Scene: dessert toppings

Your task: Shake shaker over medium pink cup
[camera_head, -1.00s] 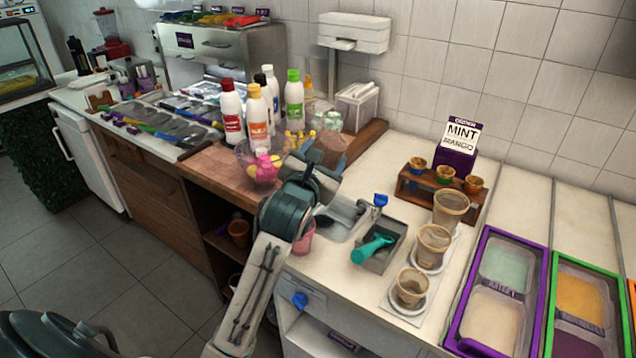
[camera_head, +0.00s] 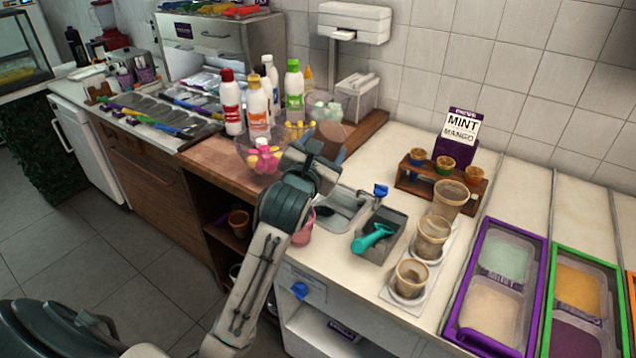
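A pink cup (camera_head: 304,233) stands at the counter's front edge, mostly hidden behind my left forearm, so its size is hard to judge. My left gripper (camera_head: 322,158) is above and beyond it, in front of the bowls at the wooden board's right end. The wrist hides most of its fingers, and I cannot tell whether it holds anything. I cannot make out a shaker for certain. My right gripper is not in view.
A clear bowl of pink and yellow pieces (camera_head: 262,158) stands just left of the gripper, with several sauce bottles (camera_head: 258,106) behind. A teal scoop (camera_head: 373,237) lies in a grey tray to the right, near brown cups (camera_head: 432,238) in a white holder.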

